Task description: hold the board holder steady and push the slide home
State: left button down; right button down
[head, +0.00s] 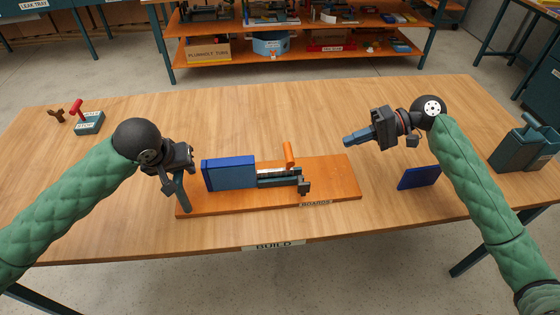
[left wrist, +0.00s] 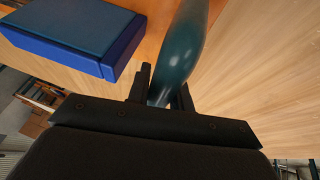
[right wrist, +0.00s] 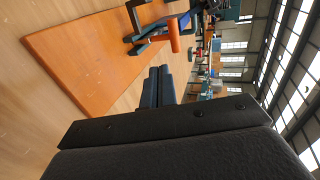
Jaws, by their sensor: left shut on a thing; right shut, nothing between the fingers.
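The board holder's orange base (head: 335,178) lies on the table, labelled BOARDS at its front edge. A blue block (head: 230,174) stands on its left part and also shows in the left wrist view (left wrist: 75,35). Right of it is a teal slide (head: 280,182) with an upright orange handle (head: 289,155), also in the right wrist view (right wrist: 175,35). My left gripper (head: 182,170) is shut on a teal post (left wrist: 185,45) at the base's left end. My right gripper (head: 348,140) is shut and empty, above and right of the handle, apart from it.
A grey-green caddy (head: 520,150) stands at the right edge. A small box with a red lever (head: 88,122) sits at the left. The table behind the holder is clear.

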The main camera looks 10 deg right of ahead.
pick_arm(q)
jog(key=c, duration=1.3)
grip_release()
jog(key=shift+r, duration=0.15)
jog(key=shift+c, duration=0.2)
jog(key=shift+o, duration=0.9)
jog(key=v, duration=1.2)
